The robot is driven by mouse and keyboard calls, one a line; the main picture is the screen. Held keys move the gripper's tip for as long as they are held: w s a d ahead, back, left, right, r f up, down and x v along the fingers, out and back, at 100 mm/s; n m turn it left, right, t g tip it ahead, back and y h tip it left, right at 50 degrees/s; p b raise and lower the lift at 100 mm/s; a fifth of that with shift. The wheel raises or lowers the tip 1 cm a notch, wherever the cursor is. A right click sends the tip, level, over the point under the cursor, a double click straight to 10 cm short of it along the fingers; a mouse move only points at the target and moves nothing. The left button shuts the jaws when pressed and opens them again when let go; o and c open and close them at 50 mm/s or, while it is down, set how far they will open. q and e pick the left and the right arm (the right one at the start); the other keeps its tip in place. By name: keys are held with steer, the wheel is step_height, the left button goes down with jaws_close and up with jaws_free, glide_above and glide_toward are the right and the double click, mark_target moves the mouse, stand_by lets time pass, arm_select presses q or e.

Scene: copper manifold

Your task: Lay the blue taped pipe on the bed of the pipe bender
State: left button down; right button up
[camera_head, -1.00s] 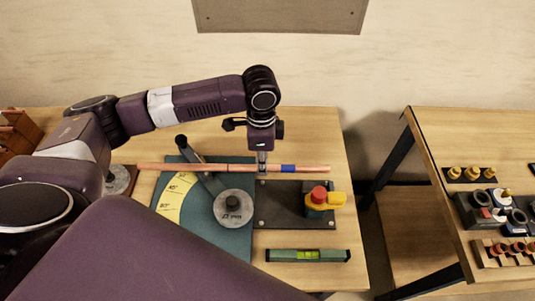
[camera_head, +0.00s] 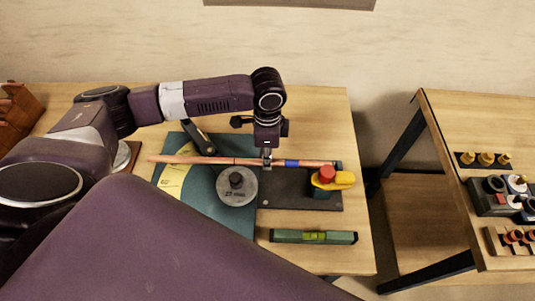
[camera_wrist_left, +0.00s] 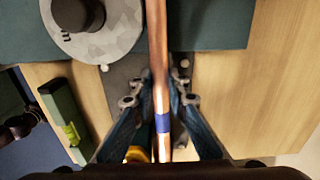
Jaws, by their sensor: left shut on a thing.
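The copper pipe (camera_head: 225,160) with a band of blue tape (camera_head: 291,163) lies crosswise along the rear side of the pipe bender's round die (camera_head: 237,190) and the dark bed plate (camera_head: 290,194). My left gripper (camera_head: 267,160) is shut on the pipe just left of the tape. In the left wrist view the pipe (camera_wrist_left: 158,40) runs between the gripper's fingers (camera_wrist_left: 159,92), with the blue tape (camera_wrist_left: 163,123) nearer the wrist. I cannot tell whether the pipe touches the bed. My right gripper is out of view.
A red button on a yellow-topped box (camera_head: 327,180) stands at the bed's right end. A green spirit level (camera_head: 313,237) lies in front. A second table (camera_head: 450,130) with small fittings is at right, across a gap. A wooden box (camera_head: 20,115) sits at far left.

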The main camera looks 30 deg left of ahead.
arm_select(q)
steer(key=shift+f, duration=0.45)
steer(key=shift+w+d+p, duration=0.35)
steer(key=shift+d+p, duration=0.05)
steer(key=shift+d, duration=0.25)
stand_by(0.4)
steer(key=c, duration=1.5)
jaws_free()
steer(key=shift+o, duration=0.2)
